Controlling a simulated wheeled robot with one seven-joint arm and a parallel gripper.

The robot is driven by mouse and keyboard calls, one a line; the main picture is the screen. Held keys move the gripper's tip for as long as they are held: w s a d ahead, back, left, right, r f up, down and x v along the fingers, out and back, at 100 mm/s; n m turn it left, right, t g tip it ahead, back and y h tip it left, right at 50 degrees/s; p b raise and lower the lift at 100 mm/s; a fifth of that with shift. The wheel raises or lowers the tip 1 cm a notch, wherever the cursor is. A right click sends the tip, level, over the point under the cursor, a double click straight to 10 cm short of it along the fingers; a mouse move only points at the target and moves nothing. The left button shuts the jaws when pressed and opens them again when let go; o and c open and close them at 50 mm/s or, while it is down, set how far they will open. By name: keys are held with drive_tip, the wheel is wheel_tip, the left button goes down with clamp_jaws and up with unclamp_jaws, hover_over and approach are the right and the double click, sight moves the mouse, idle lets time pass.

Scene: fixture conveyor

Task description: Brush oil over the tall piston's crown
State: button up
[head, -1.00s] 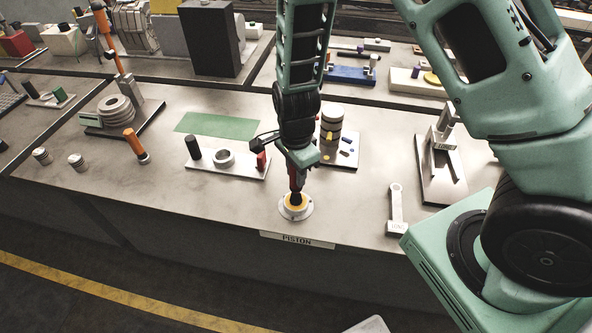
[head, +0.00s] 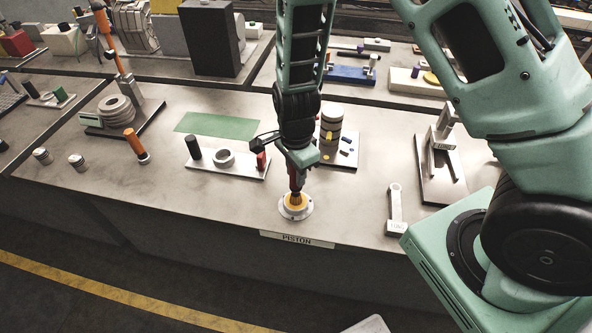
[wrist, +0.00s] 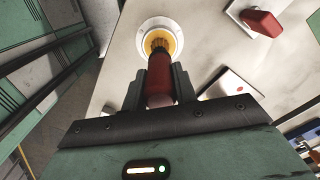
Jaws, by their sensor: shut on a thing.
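My gripper (wrist: 159,85) is shut on the red handle of a brush (wrist: 159,74). The brush (head: 296,181) points down in the head view, its tan bristles over a round pale-rimmed piece (head: 307,211) with an amber-yellow centre, which also shows in the wrist view (wrist: 143,36). I cannot tell whether this is an oil dish or a seat, nor if the bristles touch it. A tall banded cylinder (head: 331,119), which looks like the tall piston, stands upright on a plate behind and right of my gripper. Two short ringed cylinders (head: 42,156) (head: 77,162) stand at the left.
A PISTON label (head: 297,239) is on the bench's front edge. A plate (head: 226,170) with a black peg, ring and red block is left of my gripper. A connecting rod (head: 395,210) lies at right, near a clamp stand (head: 440,165). Bare bench lies at front left.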

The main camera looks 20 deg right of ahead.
wheel_tip(320, 180, up, 7)
drive_tip(key=p, duration=0.7)
idle(0.3)
drive_tip(key=shift+f, duration=0.1)
idle(0.6)
